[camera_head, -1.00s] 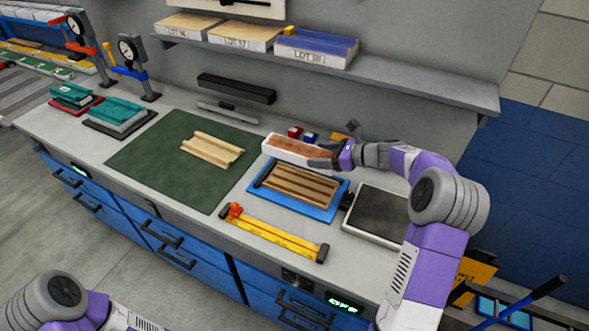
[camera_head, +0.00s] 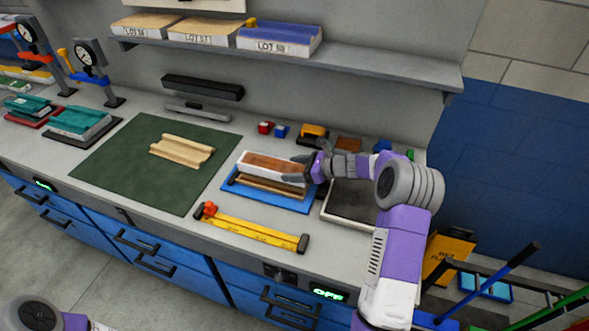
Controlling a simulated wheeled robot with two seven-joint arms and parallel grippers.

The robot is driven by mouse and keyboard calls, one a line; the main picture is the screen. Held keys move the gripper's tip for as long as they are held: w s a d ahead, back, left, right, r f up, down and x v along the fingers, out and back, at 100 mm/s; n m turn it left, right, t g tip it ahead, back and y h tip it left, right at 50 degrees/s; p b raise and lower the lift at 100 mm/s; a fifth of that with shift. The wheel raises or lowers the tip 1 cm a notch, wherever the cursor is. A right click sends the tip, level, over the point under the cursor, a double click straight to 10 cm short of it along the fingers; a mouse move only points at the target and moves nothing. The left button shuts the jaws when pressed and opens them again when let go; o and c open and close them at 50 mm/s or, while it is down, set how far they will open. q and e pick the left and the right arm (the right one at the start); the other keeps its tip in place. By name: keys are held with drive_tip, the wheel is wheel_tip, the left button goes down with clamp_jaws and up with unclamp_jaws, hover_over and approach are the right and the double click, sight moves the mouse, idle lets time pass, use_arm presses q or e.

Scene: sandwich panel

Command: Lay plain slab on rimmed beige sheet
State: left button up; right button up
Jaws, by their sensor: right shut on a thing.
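A slab (camera_head: 272,165) with a brown top and white sides is in my right gripper (camera_head: 300,170). The gripper is shut on its right end. The slab overlaps the back part of a striped wooden-looking panel (camera_head: 268,187) on a blue tray (camera_head: 290,204); I cannot tell whether they touch. A beige sheet with raised long edges (camera_head: 182,151) lies on a green mat (camera_head: 140,180), left of the slab and apart from it. Only a piece of my left arm shows at the bottom left; its gripper is out of view.
A yellow bar tool (camera_head: 250,229) lies along the front edge. A dark-topped plate (camera_head: 343,203) is partly behind my right arm. Small coloured blocks (camera_head: 272,129) stand behind the slab. A shelf (camera_head: 380,78) with several LOT slabs overhangs the back. The green mat has free room.

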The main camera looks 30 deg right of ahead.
drive_tip(key=shift+f+b, duration=0.35)
drive_tip(key=shift+f, duration=0.25)
drive_tip(key=o, duration=1)
drive_tip(key=shift+o, duration=0.2)
drive_tip(key=shift+r, duration=0.3)
drive_tip(key=shift+r+p, duration=0.5)
drive_tip(key=shift+p, duration=0.05)
drive_tip(key=p+v, duration=0.1)
drive_tip(key=v, duration=1)
drive_tip(key=shift+s+d, duration=0.3)
